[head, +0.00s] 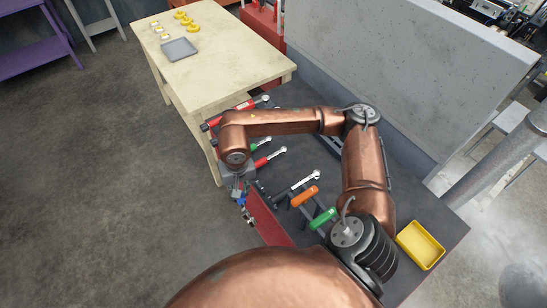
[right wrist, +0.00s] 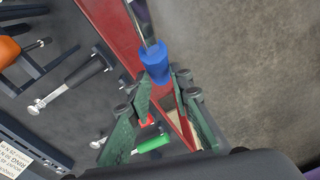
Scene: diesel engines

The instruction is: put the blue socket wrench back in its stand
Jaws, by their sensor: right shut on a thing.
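The blue socket wrench shows in the right wrist view as a blue handle (right wrist: 157,62) with a metal shaft running up out of the picture. My right gripper (right wrist: 163,80) is shut on the blue handle, which sits between its fingertips. In the head view the right gripper (head: 239,190) is beyond the red front edge of the bench, above the floor side, with a bit of blue showing under it. A dark rack (head: 300,208) on the bench carries an orange-handled tool and a green-handled tool. I cannot tell which stand belongs to the blue wrench. My left gripper is out of view.
The dark bench top (head: 435,215) also carries a black-handled wrench (head: 295,186), red-handled tools (head: 268,158) and a yellow tray (head: 421,245). A pale wooden table (head: 215,60) with a grey tray (head: 179,49) stands behind.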

